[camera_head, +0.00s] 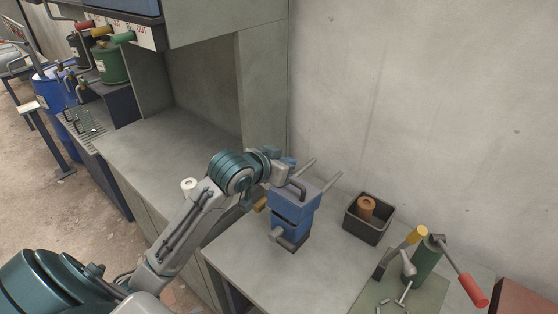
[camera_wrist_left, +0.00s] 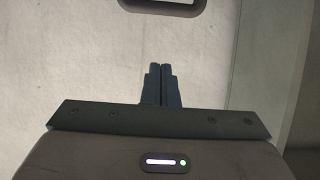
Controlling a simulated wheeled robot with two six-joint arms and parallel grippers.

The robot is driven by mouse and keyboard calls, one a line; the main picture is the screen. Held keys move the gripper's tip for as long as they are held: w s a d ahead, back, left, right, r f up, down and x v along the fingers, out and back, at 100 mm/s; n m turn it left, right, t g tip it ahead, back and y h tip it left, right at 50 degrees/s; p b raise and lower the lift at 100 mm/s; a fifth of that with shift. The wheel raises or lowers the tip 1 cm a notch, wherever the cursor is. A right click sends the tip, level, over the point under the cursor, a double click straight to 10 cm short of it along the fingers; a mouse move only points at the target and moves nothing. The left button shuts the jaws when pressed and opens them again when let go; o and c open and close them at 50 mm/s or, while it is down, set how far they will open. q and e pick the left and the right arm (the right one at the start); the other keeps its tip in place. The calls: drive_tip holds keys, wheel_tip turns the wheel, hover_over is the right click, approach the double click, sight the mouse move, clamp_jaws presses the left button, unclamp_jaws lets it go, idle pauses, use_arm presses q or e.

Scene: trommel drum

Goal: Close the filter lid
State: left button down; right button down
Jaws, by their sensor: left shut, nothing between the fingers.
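My right gripper is not in view.
A black bin (camera_head: 369,222) with a brown roll stands right of the box. A green device (camera_head: 428,262) with a red-handled lever stands at the front right. The wall is close behind; the left worktop is clear.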

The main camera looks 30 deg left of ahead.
sight(289, 193)
use_arm(q)
drive_tip(key=p+x, duration=0.2)
drive_tip(key=x, duration=0.2)
drive_tip(key=shift+w+f, duration=0.15)
drive_tip(key=shift+w, duration=0.25)
drive_tip(key=shift+s+a+f+p, duration=0.1)
drive_tip(key=shift+s+f+p, duration=0.55)
drive_tip(key=shift+s+f, duration=0.45)
drive_tip(key=shift+s+a+f, duration=0.1)
drive_tip(key=shift+s+f, duration=0.1)
drive_tip(key=shift+s, duration=0.25)
drive_tip(key=shift+f, duration=0.1)
drive_tip(key=shift+w, duration=0.1)
drive_tip(key=shift+f, duration=0.1)
